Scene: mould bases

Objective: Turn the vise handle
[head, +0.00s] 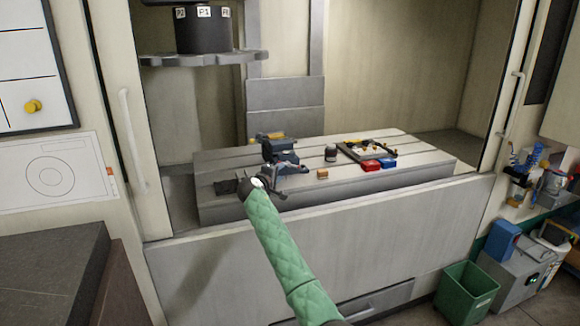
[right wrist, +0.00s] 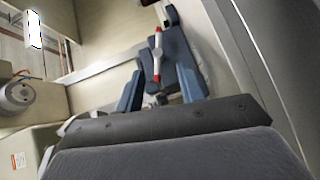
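The blue-grey vise (head: 282,155) stands on the left part of the grey slotted machine table (head: 420,160). My right gripper (head: 272,184) is at the near side of the vise, at the end of the green-sleeved arm. In the right wrist view the vise handle (right wrist: 157,56) is a thin light bar with red ends, in front of the blue vise body. My right gripper (right wrist: 160,82) shows there with two blue fingers spread apart, the handle lying between them in the picture. I cannot tell whether they touch it. My left gripper is not in view.
Right of the vise on the table are a dark round piece (head: 331,154), a small orange-brown block (head: 323,174), a framed tray (head: 350,152), a red box (head: 371,165) and a blue box (head: 388,162). The tool carousel (head: 200,60) hangs above left. A green bin (head: 467,291) stands at right.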

